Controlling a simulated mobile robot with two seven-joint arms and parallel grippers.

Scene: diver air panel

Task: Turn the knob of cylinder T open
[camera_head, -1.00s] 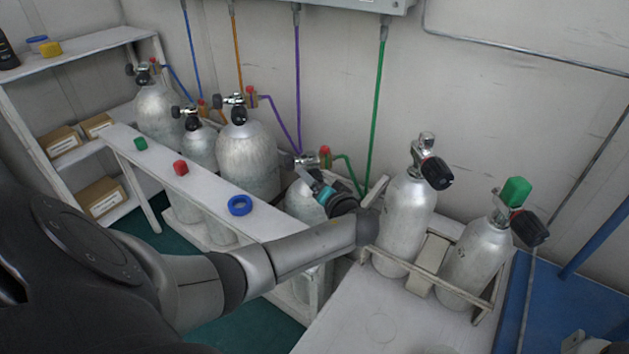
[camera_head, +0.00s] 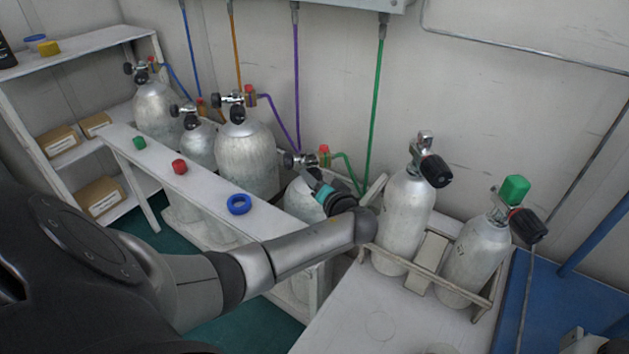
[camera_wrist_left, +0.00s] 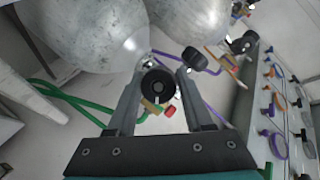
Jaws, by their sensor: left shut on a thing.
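My left gripper (camera_head: 312,178) is at the valve of a silver cylinder (camera_head: 300,200) near the middle of the head view, by the green hose. In the left wrist view, the two fingers (camera_wrist_left: 160,90) are around a round black knob (camera_wrist_left: 158,84), shut on it. In the head view the gripper and my forearm hide part of this cylinder and its knob. A valve with a red cap (camera_head: 324,151) shows just behind the gripper. I cannot read a letter T on any cylinder.
Two cylinders (camera_head: 405,215) (camera_head: 474,262) stand in a rack at right, one with a green cap (camera_head: 514,188). Several cylinders stand behind the white shelf (camera_head: 210,190) at left. A blue ring (camera_head: 239,204), a red cap (camera_head: 179,166) and a green cap (camera_head: 139,142) lie on it.

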